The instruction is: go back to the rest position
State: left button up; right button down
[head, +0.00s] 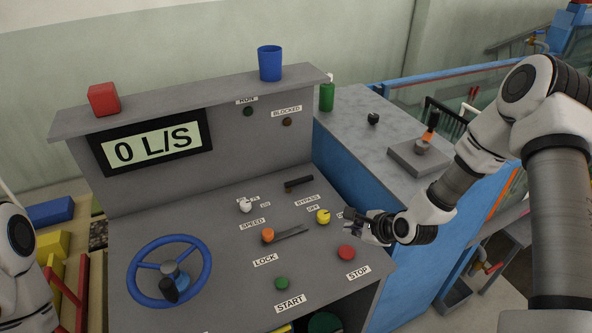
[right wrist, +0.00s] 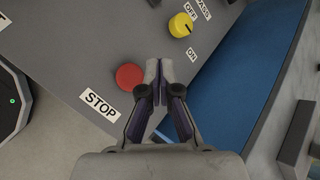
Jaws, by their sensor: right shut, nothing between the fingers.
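My right gripper (head: 368,227) is shut and empty, above the right edge of the grey control panel (head: 215,240). In the right wrist view its closed fingertips (right wrist: 159,70) point between the red STOP button (right wrist: 130,76) and the panel edge, with the yellow knob (right wrist: 181,25) farther ahead. In the head view the red STOP button (head: 346,252) is just below the gripper and the yellow knob (head: 323,216) just left of it. The fingers appear apart from both. My left arm shows only at the left edge, and its gripper is out of view.
The panel carries a blue handwheel (head: 133,272), an orange-knobbed lever (head: 267,235), a green START button (head: 282,283) and a display (head: 155,143) reading 0 L/S. A red block (head: 104,99) and blue cup (head: 270,64) stand on its top ledge. A grey-topped blue bench (head: 350,130) adjoins at right.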

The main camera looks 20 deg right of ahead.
jog(key=s+a+f+n+g, duration=0.1)
jog(key=s+f+n, duration=0.1)
jog(key=s+a+f+n, duration=0.1)
jog(key=s+f+n, duration=0.1)
jog(key=s+a+f+n+g, duration=0.1)
jog(key=s+a+f+n, duration=0.1)
jog(key=shift+s+g, duration=0.3)
jog(key=shift+s, duration=0.05)
jog(key=s+a+f+n+g+h, duration=0.1)
jog(key=s+a+f+n+g, duration=0.15)
jog(key=s+n, duration=0.4)
jog(key=s+a+f+n+g+h, duration=0.1)
jog(key=s+f+n+g, duration=0.1)
jog(key=s+f+n, duration=0.45)
jog(key=s+a+n+g+h, duration=0.1)
jog(key=s+n+g, duration=0.1)
jog(key=s+n, duration=0.5)
notch_tip(320, 180, down, 8)
jog(key=s+m+b, duration=0.1)
jog(key=m+b, duration=0.1)
jog(key=b, duration=0.6)
jog(key=shift+m, duration=0.3)
